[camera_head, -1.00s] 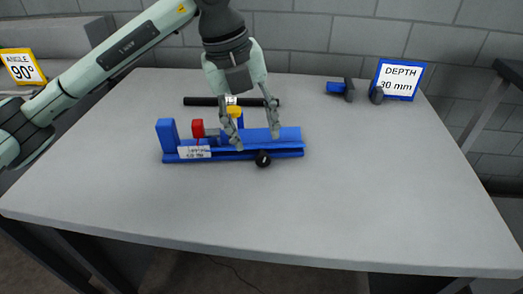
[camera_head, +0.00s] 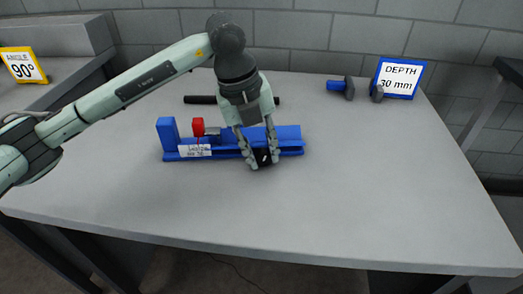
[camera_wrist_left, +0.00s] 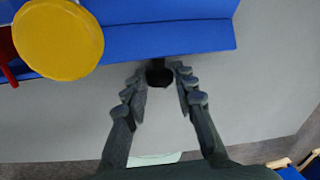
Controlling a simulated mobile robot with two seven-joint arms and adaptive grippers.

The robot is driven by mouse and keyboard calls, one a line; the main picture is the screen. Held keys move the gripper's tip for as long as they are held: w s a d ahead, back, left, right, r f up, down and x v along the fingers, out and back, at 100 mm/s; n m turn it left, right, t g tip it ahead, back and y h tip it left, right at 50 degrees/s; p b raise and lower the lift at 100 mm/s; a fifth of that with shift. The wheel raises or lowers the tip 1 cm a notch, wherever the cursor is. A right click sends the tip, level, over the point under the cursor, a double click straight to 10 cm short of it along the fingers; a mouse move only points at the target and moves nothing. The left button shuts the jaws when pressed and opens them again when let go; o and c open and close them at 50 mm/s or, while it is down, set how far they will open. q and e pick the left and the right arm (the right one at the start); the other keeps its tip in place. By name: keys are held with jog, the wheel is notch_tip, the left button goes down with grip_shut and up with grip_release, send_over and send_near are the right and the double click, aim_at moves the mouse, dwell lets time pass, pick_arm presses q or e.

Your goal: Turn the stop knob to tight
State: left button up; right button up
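The black stop knob (camera_head: 262,157) is on the front side of the blue crimping fixture (camera_head: 290,141), near its right end. My left gripper (camera_head: 260,163) points down at the knob, with one finger on each side. In the left wrist view the knob (camera_wrist_left: 158,74) lies between the open fingertips (camera_wrist_left: 160,82), with a narrow gap on either side. The knob's setting cannot be read. My right gripper is not in view.
A black rod (camera_head: 200,100) lies behind. A blue-and-black part (camera_head: 348,88) and a depth sign (camera_head: 398,79) stand back right. The front tabletop is clear.

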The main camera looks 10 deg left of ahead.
pick_arm(q)
grip_shut()
jog(key=shift+d+r, duration=0.1)
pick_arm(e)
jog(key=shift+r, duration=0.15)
pick_arm(q)
jog(key=shift+d+y+p, duration=0.2)
jog(key=shift+y+p, duration=0.15)
jog(key=shift+y, duration=0.65)
jog(key=shift+w+d+g+y, duration=0.1)
jog(key=shift+g+y, duration=0.2)
jog(key=shift+y, duration=0.8)
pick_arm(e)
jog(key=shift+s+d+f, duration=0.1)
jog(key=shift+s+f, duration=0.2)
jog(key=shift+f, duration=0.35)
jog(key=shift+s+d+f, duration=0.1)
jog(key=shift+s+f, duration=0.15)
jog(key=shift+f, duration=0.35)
pick_arm(q)
jog(key=o, duration=0.8)
grip_release()
jog(key=r, duration=0.4)
jog(key=d+r, duration=0.1)
jog(key=r, duration=0.6)
jog(key=shift+d+r, duration=0.35)
jog(key=shift+d, duration=0.05)
